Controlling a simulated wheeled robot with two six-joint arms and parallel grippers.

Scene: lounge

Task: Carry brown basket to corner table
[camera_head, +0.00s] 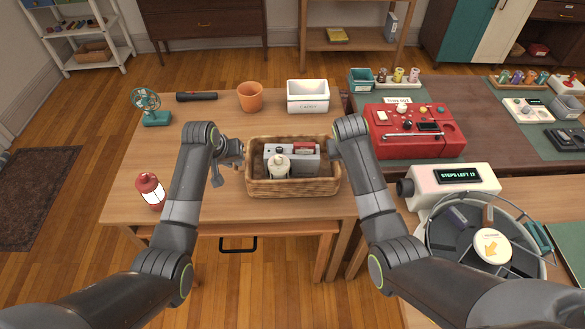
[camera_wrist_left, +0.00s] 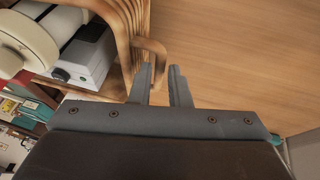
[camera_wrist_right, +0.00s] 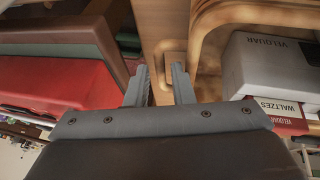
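The brown basket (camera_head: 292,187) is a woven box on the wooden table, between my two grippers. It holds a grey box (camera_head: 306,157), a cream round-topped item (camera_head: 279,167) and a red and white box (camera_head: 304,147). My left gripper (camera_head: 242,153) is at its left end; in the left wrist view its fingers (camera_wrist_left: 160,84) are at a looped handle (camera_wrist_left: 152,46). My right gripper is at the right end, mostly hidden by its arm; in the right wrist view its fingers (camera_wrist_right: 160,86) are at the other handle (camera_wrist_right: 172,52). Whether either grips is unclear.
The wooden table (camera_head: 170,175) also bears a red lantern (camera_head: 150,190), green fan (camera_head: 151,108), flashlight (camera_head: 197,96), terracotta pot (camera_head: 250,96) and white bin (camera_head: 308,96). A red console (camera_head: 415,143) stands on the table at right. Open floor (camera_head: 75,260) lies left.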

